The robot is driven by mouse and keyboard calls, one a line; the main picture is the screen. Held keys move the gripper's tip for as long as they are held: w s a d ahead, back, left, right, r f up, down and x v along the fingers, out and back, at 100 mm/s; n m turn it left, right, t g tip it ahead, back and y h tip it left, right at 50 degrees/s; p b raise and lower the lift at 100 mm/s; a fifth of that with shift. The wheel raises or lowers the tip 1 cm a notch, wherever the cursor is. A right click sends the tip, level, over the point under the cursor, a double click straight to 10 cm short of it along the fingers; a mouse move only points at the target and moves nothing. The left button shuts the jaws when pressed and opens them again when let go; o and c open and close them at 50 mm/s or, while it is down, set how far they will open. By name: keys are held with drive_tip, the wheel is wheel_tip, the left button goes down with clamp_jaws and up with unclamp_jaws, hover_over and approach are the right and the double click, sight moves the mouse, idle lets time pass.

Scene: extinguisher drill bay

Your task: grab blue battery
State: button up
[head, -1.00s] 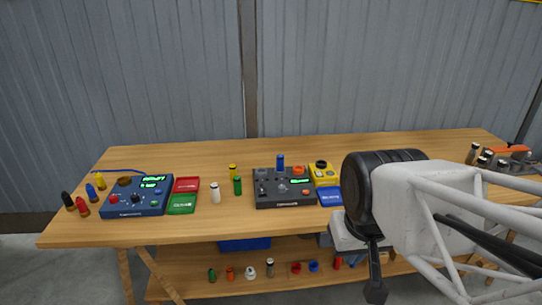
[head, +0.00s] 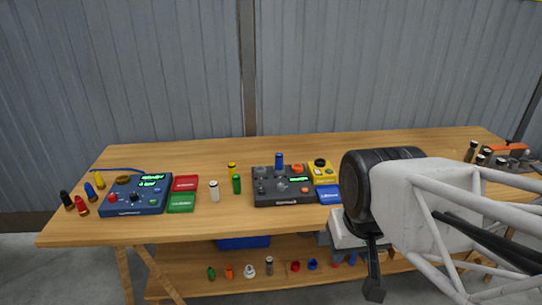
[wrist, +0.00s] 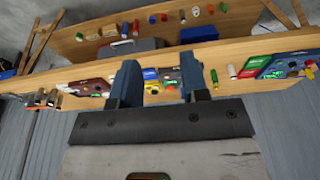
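A blue battery (head: 279,161), a small upright cylinder, stands at the back of the dark grey console (head: 268,199) in the middle of the bench. In the wrist view the grey console (wrist: 169,76) shows partly between my fingers; I cannot pick out the blue battery there, and a finger may hide it. My gripper (wrist: 159,66) is open, its two blue-grey fingers apart with nothing held. In the head view my arm is to the right of the console and in front of the bench, apart from the battery.
Upright white (head: 214,191), green (head: 237,184) and yellow (head: 232,169) cylinders stand left of the console. A yellow device (head: 323,173) and a blue tray (head: 329,195) adjoin its right side. A blue console (head: 137,196) is farther left. A lower shelf holds small parts.

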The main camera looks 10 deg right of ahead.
drive_tip(key=o, duration=0.4)
drive_tip(key=shift+w+r, duration=0.1)
drive_tip(key=w+r+n, duration=0.4)
drive_tip(key=w+n, duration=0.1)
drive_tip(key=w, duration=1.3)
drive_tip(key=n+g, duration=0.2)
drive_tip(key=n, duration=0.9)
hover_over(280, 154)
drive_tip(key=s, duration=1.5)
wheel_tip(280, 154, down, 8)
drive_tip(key=w+f+n, duration=0.1)
drive_tip(key=w+f, duration=0.3)
drive_tip(key=w+f+n, duration=0.2)
drive_tip(key=w+f, duration=0.2)
drive_tip(key=w, duration=0.1)
drive_tip(key=w+f+n, duration=0.2)
drive_tip(key=w+f, duration=0.2)
drive_tip(key=w, duration=0.1)
drive_tip(key=shift+w+f+g, duration=0.25)
drive_tip(key=shift+f+g, duration=0.05)
drive_tip(key=shift+f, duration=0.05)
drive_tip(key=shift+w+f+n, duration=0.25)
drive_tip(key=shift+n, duration=0.05)
